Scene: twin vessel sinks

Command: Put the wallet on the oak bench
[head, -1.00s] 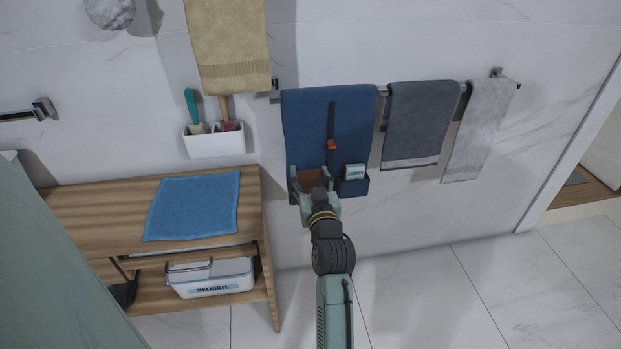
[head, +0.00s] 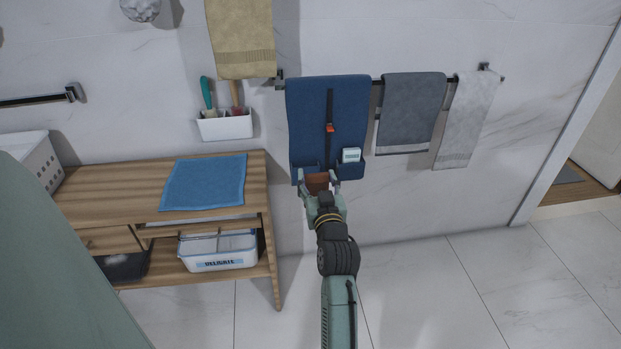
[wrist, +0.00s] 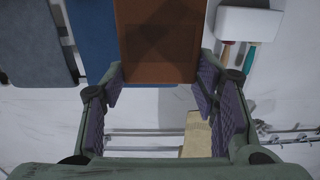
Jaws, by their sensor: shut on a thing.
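The brown wallet (head: 316,181) is in my gripper (head: 320,187), in front of the lower edge of the blue hanging organizer (head: 303,120). In the wrist view, the wallet (wrist: 160,40) stands out between the two fingers of my gripper (wrist: 160,78), which are shut on its sides. The oak bench (head: 108,188) is to the left of my gripper, against the wall. A blue cloth (head: 205,182) lies flat on the right part of its top.
A white basket (head: 40,158) stands at the bench's left end. A labelled tub (head: 217,252) sits on its lower shelf. A white brush holder (head: 225,125) hangs above the bench. Grey towels (head: 411,112) hang right of the organizer. The floor at right is clear.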

